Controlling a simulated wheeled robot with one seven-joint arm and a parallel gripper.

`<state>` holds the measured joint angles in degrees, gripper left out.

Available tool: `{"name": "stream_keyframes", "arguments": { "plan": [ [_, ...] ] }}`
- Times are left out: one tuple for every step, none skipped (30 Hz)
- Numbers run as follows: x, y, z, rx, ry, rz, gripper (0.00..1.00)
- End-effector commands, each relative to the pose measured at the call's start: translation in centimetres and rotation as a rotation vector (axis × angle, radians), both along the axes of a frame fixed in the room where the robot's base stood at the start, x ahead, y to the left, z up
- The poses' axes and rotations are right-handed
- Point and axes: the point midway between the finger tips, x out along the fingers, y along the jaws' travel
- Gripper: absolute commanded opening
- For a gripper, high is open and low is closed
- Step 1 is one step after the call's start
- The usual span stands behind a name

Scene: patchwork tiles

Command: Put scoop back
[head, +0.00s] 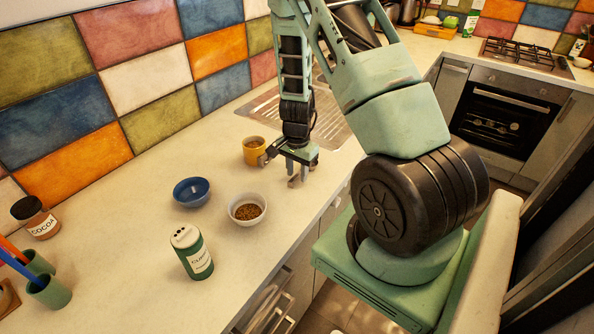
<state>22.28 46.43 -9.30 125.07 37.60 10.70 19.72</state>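I cannot make out a scoop in the head view. My gripper (279,170) points down above the counter with its two fingers spread apart. Nothing shows between them. One finger is close beside the yellow mug (252,155); I cannot tell whether they touch. A white bowl (233,216) holding brown granules stands in front of my gripper. A green shaker jar (191,254) with a white lid and label stands upright nearer the camera.
A cocoa jar (37,218) and green cups (48,293) with red and blue sticks stand at the left. A metal sink drainer (337,133) lies behind my arm.

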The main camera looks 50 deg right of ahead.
Motion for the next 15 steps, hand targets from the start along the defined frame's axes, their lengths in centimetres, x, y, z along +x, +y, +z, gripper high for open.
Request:
{"name": "stream_keyframes", "arguments": {
  "plan": [
    [0.0,0.0,0.1,0.000,0.000,0.000,0.34],
    [0.0,0.0,0.2,0.000,0.000,0.000,0.34],
    [0.0,0.0,0.4,0.000,0.000,0.000,0.34],
    [0.0,0.0,0.6,0.000,0.000,0.000,0.34],
    [0.1,0.0,0.8,-0.001,-0.002,0.001,0.34],
    [0.1,0.0,1.3,-0.003,-0.002,0.001,0.34],
    [0.1,0.0,1.7,-0.003,-0.003,0.002,0.34],
    [0.2,0.0,2.3,-0.003,-0.004,0.003,0.34],
    [0.2,0.0,3.1,-0.004,-0.004,0.003,0.34],
    [0.2,0.1,3.7,-0.003,-0.005,0.004,0.34],
    [0.2,0.0,4.4,-0.005,-0.005,0.003,0.34],
    [0.2,0.0,5.3,-0.004,-0.005,0.004,0.34],
    [0.2,0.1,6.0,-0.004,-0.005,0.004,0.34],
    [0.1,0.1,6.6,-0.003,-0.005,0.003,0.34],
    [0.1,0.1,7.5,-0.003,-0.005,0.003,0.34]
  ]
}}
